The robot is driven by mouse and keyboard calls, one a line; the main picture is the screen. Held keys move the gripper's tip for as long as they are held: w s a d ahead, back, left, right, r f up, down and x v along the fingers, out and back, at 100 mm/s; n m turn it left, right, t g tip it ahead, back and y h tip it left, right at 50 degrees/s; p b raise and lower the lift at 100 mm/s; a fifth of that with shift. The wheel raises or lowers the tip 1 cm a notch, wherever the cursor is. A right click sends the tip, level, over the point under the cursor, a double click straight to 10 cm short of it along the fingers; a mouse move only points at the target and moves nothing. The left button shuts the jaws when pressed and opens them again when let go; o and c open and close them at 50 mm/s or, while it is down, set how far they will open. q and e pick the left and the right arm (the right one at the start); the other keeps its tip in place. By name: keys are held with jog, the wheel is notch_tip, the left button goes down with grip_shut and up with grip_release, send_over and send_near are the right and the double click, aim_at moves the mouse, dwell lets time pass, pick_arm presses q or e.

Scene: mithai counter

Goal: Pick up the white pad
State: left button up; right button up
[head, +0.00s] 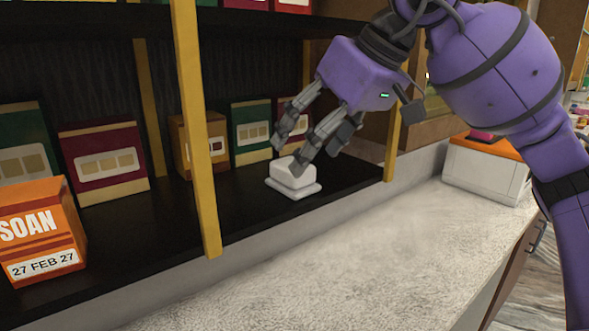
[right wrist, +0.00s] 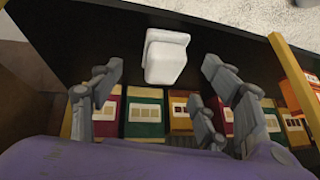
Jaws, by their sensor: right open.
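The white pad (head: 294,171) is a small rounded white block on a wider flat white base, on the dark lower shelf. It also shows in the right wrist view (right wrist: 166,57), near the top middle. My right gripper (head: 287,155) is open and points down at the pad from above and slightly behind. Its fingertips are close to the pad's top, and one partly overlaps it in the head view. In the right wrist view the pad shows between and beyond the spread fingers. I cannot tell whether they touch it. My left gripper is not in view.
Sweet boxes, including a green one (head: 250,132) and a maroon one (head: 104,162), stand behind on the shelf (head: 170,210). An orange SOAN box (head: 40,232) is at left. A yellow post (head: 196,130) stands left of the pad. The pale counter (head: 400,245) in front is clear.

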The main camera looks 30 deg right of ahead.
aim_at(281, 179)
jog(key=shift+w+a, duration=0.25)
jog(key=shift+w, duration=0.15)
jog(key=shift+w+a+r, duration=0.15)
jog(key=shift+w, duration=0.05)
jog(key=x, duration=0.4)
jog(key=shift+w+f, duration=0.3)
jog(key=shift+f, duration=0.25)
jog(key=c, duration=1.2)
jog(key=shift+c, duration=0.2)
jog(key=shift+r, duration=0.15)
